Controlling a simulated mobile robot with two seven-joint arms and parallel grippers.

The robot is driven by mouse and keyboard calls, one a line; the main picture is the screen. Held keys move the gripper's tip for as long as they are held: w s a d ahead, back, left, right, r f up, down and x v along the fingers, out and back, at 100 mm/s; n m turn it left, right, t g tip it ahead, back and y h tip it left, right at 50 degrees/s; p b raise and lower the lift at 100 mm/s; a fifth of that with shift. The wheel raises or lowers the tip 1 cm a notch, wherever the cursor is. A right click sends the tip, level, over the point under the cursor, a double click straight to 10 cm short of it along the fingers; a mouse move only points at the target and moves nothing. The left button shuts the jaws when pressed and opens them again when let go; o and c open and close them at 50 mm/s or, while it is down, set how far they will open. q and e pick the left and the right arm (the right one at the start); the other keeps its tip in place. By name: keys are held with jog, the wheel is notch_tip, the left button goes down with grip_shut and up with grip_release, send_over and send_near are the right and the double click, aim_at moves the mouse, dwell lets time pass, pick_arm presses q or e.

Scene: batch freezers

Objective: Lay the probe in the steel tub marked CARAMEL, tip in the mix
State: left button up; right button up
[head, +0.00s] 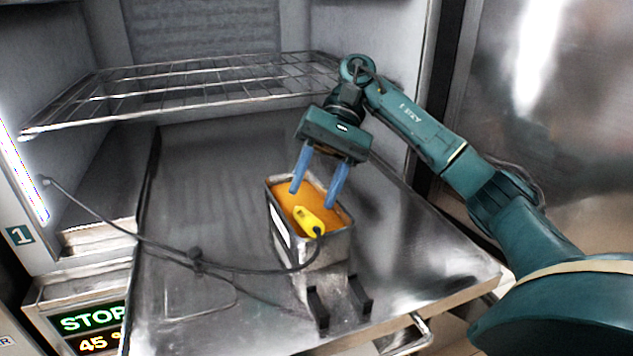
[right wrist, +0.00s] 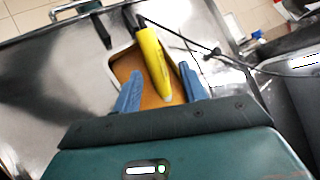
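The yellow probe (head: 309,222) lies in the steel tub (head: 323,252), over the orange mix (head: 287,196). Its cabled end rests at the tub's near rim and its other end points into the tub; whether the tip is below the surface I cannot tell. The tub has a white label on its left side, unreadable from here. My right gripper (head: 312,198) is open, its blue fingers apart above the tub. In the right wrist view the probe (right wrist: 152,62) shows between the open fingers (right wrist: 160,90), not gripped. My left gripper is out of view.
The tub stands on a wide steel shelf (head: 200,290) pulled from the freezer. A wire rack (head: 200,85) is above and behind. The black cable (head: 150,245) runs from the probe to the left wall. A display (head: 92,325) reads STOP and 45 %. The shelf left of the tub is mostly clear.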

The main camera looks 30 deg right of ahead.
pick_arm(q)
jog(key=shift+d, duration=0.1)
pick_arm(e)
jog(key=shift+o, duration=0.5)
jog(key=shift+d, duration=0.1)
jog(key=shift+w+d+r, duration=0.15)
jog(key=shift+r, duration=0.15)
pick_arm(q)
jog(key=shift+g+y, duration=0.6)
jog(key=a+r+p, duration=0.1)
jog(key=p, duration=0.3)
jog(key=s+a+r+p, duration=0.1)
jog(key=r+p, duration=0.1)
jog(key=p, duration=0.3)
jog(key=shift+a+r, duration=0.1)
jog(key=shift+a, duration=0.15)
pick_arm(e)
jog(key=v, duration=1.2)
jog(key=shift+d, duration=0.2)
jog(key=shift+r, duration=0.1)
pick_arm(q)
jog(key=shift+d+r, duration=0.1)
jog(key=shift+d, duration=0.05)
